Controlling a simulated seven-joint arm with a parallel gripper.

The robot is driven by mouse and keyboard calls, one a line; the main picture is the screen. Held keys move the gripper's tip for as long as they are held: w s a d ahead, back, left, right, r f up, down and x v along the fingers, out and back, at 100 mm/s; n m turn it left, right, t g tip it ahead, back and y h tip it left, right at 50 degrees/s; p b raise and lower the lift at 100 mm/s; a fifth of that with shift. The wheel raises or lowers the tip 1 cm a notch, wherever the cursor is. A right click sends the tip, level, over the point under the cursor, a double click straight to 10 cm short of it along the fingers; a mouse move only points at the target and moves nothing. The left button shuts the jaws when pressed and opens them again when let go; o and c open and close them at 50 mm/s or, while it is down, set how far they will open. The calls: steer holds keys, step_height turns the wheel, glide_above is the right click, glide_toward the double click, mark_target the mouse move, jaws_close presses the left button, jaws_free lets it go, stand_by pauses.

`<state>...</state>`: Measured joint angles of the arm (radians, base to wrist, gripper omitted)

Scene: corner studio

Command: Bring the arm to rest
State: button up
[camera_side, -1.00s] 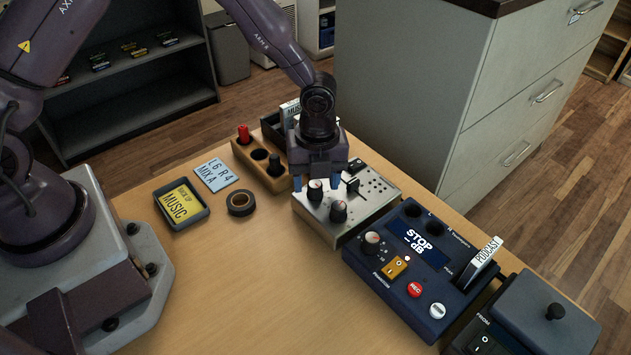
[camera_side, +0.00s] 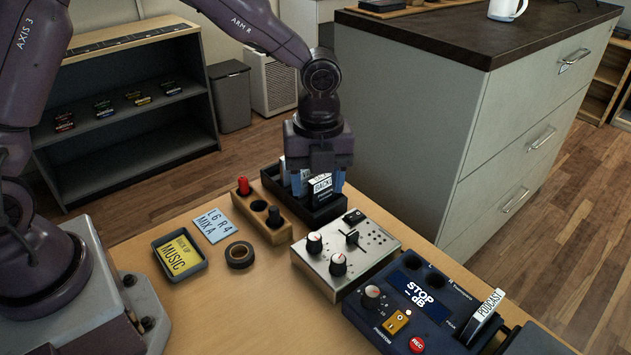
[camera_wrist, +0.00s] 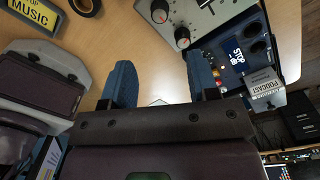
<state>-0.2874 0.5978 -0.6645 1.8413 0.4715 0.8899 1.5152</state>
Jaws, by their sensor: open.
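My gripper (camera_side: 317,183) hangs in the air in the side view, with its blue fingers pointing down and spread apart. In that view it overlaps the black tray (camera_side: 335,212) with upright cards at the table's back; the height between them is hard to judge. In the wrist view my gripper (camera_wrist: 161,75) has open fingers with bare wooden table between them and nothing held. The silver mixer (camera_side: 375,246) sits in front of the tray, apart from the fingers. It also shows in the wrist view (camera_wrist: 215,22).
The dark blue console (camera_side: 395,290) with a podcast card stands at the front right. A wooden holder (camera_side: 262,214), a tape roll (camera_side: 239,254) and a small tray with a yellow music card (camera_side: 181,251) are on the left. A tall drawer cabinet (camera_side: 410,130) stands behind. The front table is clear.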

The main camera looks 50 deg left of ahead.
steer(key=s+a+r+n+t, duration=0.3)
steer(key=s+r+n, duration=0.5)
steer(key=n, duration=0.4)
steer(key=s+a+r+n+t, duration=0.2)
steer(key=s+a+r+n, duration=0.4)
steer(key=s+r+n, duration=0.3)
steer(key=s+n, duration=0.2)
steer(key=n, duration=0.1)
steer(key=shift+n+t, duration=0.3)
steer(key=shift+t, duration=0.1)
steer(key=shift+s, duration=0.1)
